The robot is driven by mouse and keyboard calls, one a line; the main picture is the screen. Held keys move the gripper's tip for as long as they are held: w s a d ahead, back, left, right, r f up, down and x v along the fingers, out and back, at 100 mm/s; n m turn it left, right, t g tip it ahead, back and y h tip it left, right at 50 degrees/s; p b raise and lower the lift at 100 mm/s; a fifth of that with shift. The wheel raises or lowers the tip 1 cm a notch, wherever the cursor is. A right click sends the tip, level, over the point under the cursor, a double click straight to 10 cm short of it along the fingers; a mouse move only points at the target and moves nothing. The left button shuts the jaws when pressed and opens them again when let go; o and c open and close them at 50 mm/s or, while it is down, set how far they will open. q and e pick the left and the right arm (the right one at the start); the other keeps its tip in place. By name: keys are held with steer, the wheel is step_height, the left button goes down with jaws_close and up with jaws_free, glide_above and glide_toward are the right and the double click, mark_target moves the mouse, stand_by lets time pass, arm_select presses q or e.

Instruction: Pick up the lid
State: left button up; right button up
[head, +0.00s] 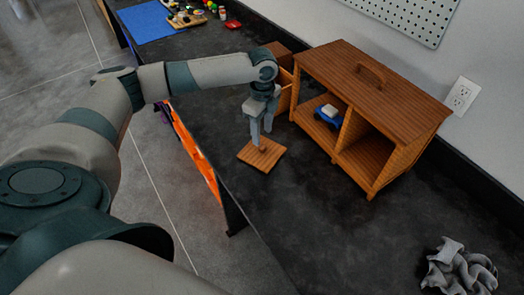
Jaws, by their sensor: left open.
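A small square wooden lid (252,157) lies flat on the dark tabletop, left of the wooden cabinet. It has a small reddish knob (262,148) near its middle. My left gripper (259,140) points down right over the lid, with its fingertips at the knob. It is open; I cannot tell whether the fingers touch the knob, which they partly hide. My right gripper is not in view.
A wooden cabinet (395,104) with a top handle stands right of the lid, a blue toy car (329,117) inside. A wooden box (279,55) stands behind my gripper. Grey crumpled cloth (458,270) lies at the front right. The front middle of the tabletop is clear.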

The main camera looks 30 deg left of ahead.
mark_target(262, 146)
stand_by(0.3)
arm_select(q)
steer(key=shift+f, duration=0.15)
steer(key=shift+s+f+p, duration=0.1)
steer(key=shift+f+p, duration=0.2)
steer(key=shift+p, duration=0.05)
step_height(262, 146, down, 3)
steer(key=shift+s+d+f+p, duration=0.1)
steer(key=shift+s+p, duration=0.05)
steer(key=shift+p, duration=0.55)
steer(key=shift+f, duration=0.65)
steer(key=shift+c, duration=0.6)
jaws_close()
